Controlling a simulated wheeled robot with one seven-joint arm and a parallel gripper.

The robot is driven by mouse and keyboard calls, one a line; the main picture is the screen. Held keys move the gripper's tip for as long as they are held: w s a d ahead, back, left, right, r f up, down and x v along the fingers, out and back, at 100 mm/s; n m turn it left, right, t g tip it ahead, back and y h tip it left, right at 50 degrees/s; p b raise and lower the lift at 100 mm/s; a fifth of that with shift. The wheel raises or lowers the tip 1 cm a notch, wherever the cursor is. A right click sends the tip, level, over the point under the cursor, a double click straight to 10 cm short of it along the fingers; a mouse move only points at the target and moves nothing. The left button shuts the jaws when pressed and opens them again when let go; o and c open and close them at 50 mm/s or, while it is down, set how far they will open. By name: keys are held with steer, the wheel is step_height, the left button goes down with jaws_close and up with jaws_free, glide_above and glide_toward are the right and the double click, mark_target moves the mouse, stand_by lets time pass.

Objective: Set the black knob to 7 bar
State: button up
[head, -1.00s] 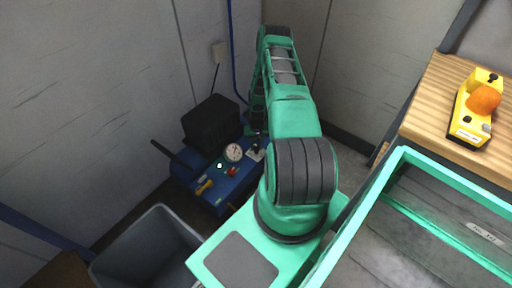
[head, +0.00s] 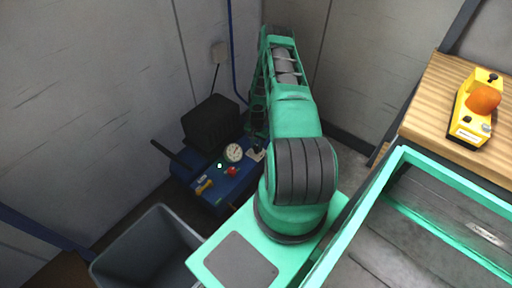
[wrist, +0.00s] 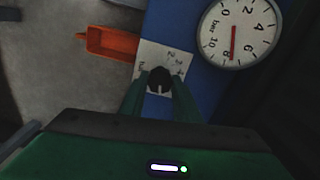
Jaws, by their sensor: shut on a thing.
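The black knob (wrist: 158,80) sits on a white scale plate (wrist: 148,60) on the blue compressor (wrist: 200,90). A white line on the knob points down in the wrist view. My gripper (wrist: 160,88) is shut on the knob, one green finger on each side. The round white gauge (wrist: 258,30) is marked 0 to 10 bar, and its red needle points close to the 8. The scale's figures beside the knob are too blurred to read. In the head view the gauge (head: 234,152) is small, and my arm partly hides the gripper and knob.
An orange-red part (wrist: 110,43) lies beside the scale plate. A black box (head: 210,122) stands behind the compressor, and a grey bin (head: 150,250) in front. A wooden bench (head: 440,110) with a yellow control box (head: 468,118) is at right. Walls close off the corner.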

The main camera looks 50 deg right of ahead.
mark_target(256, 146)
steer(key=shift+w, duration=0.1)
stand_by(0.3)
steer(key=o, duration=1)
steer(key=shift+o, duration=0.2)
steer(key=shift+r, duration=0.1)
step_height(256, 146, up, 11)
steer(key=shift+f, duration=0.2)
